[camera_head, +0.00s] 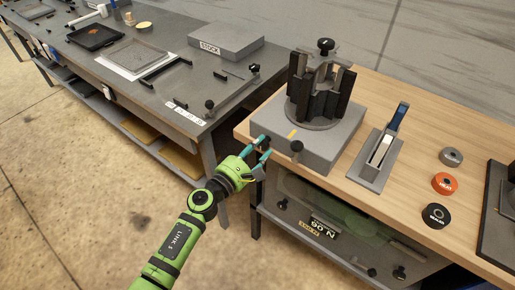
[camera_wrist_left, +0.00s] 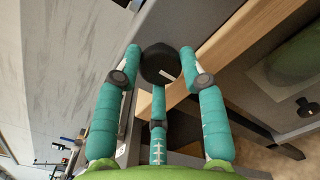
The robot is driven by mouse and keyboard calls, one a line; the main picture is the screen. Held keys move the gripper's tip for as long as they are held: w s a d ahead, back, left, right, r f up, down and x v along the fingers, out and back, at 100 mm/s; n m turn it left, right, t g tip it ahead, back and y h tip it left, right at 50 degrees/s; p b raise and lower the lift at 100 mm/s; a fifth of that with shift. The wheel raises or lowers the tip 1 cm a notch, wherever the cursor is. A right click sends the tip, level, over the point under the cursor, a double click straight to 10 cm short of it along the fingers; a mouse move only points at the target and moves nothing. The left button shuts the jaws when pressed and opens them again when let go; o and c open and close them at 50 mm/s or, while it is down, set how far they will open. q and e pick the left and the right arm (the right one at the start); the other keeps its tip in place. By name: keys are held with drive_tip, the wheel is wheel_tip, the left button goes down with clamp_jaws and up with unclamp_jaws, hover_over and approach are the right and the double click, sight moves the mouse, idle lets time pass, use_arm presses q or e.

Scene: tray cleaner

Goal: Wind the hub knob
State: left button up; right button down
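A grey block (camera_head: 320,152) on the wooden bench carries a black hub (camera_head: 318,92) of upright slabs, with a black knob (camera_head: 326,44) on top. Another small black knob (camera_head: 297,147) sticks out at the block's front. My left gripper (camera_head: 264,146) is just left of this front knob, fingers spread and apart from it. In the left wrist view, a dark round knob (camera_wrist_left: 160,66) with a white mark lies between and beyond the three teal fingertips (camera_wrist_left: 159,72). I cannot tell if any finger touches it. My right gripper is not in view.
Right of the block stand a grey holder (camera_head: 375,165) with a blue-tipped tool and grey, orange (camera_head: 444,184) and black (camera_head: 436,215) rings. A grey table (camera_head: 130,70) with trays stands at left. A panel with knobs is below the wooden bench edge (camera_head: 400,222).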

use_arm(q)
drive_tip(key=shift+f+n, duration=0.3)
idle(0.6)
